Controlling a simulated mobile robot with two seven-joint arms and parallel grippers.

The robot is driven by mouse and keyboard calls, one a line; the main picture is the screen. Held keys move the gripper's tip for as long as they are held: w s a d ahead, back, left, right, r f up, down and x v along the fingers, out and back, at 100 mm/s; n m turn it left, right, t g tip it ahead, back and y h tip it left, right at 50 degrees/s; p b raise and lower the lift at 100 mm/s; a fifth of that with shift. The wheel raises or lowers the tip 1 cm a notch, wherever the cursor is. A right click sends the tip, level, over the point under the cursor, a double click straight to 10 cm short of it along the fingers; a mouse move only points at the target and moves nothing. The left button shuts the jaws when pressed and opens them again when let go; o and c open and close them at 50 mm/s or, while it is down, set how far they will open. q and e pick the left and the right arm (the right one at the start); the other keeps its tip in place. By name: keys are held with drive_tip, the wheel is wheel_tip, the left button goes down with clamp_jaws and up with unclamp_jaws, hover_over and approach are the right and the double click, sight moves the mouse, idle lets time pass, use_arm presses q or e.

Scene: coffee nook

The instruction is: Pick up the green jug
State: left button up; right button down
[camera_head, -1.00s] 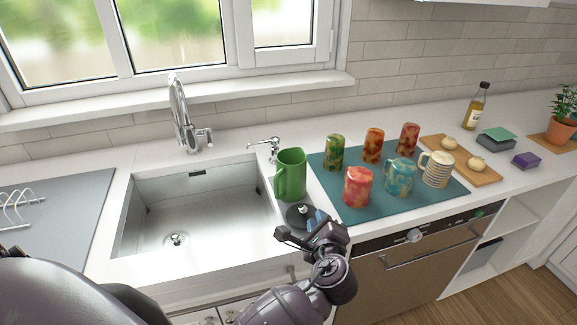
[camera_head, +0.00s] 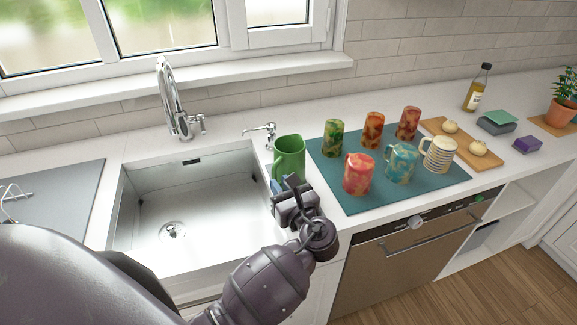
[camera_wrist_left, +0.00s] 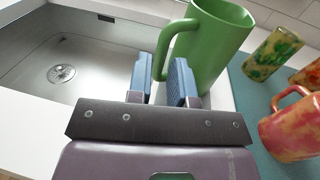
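The green jug (camera_head: 290,152) stands upright on the counter strip between the sink and the teal mat. Its handle faces left, towards the sink. My left gripper (camera_head: 284,186) is at the jug's near side and hides its lower part in the head view. In the left wrist view the gripper (camera_wrist_left: 162,78) is open, with its two blue-padded fingers apart. The jug's handle (camera_wrist_left: 166,45) shows ahead of and between the fingertips, with the jug's body (camera_wrist_left: 218,45) to the right. I cannot tell whether they touch. My right gripper is not in view.
The sink (camera_head: 185,205) lies to the left, with a tall faucet (camera_head: 170,100) and a small tap (camera_head: 262,131) behind. The teal mat (camera_head: 345,201) on the right holds several patterned cups, including a red mug (camera_head: 359,174). A wooden board (camera_head: 490,161) lies farther right.

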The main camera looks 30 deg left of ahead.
sight(286, 167)
use_arm(q)
drive_tip(key=shift+f+x, duration=0.15)
drive_tip(key=shift+x, duration=1.35)
drive_tip(key=shift+f+x, duration=0.15)
drive_tip(key=shift+x, duration=1.4)
drive_tip(key=shift+d, duration=0.1)
clamp_jaws()
